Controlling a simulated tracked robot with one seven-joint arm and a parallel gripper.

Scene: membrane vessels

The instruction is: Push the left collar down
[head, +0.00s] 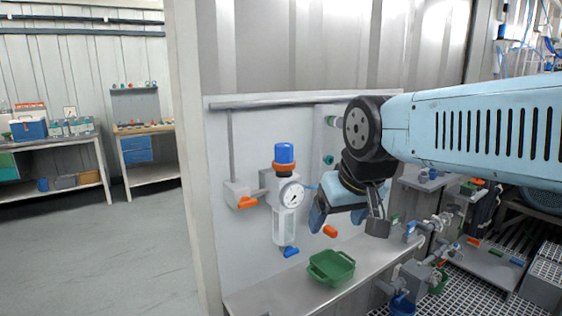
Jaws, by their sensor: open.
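A filter unit (287,205) with a round gauge (292,193) hangs upright on the pale wall panel. Its top is a blue knob (284,153) with an orange ring (284,166) just below it. This ring is the clearest collar-like part in view; I cannot tell for certain whether it is the left collar. My gripper (347,226) points down to the right of the filter unit, with its fingers apart and nothing seen between them. It appears lower than the orange ring. My gripper and wrist hide part of the panel behind them.
An orange-handled valve (243,201) sits left of the filter unit. Fittings (328,160) show on the panel beside my wrist. A green tray (331,267) stands on the shelf (268,298) below. Pipes and valves (425,250) crowd the lower right. The floor (110,250) at left is clear.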

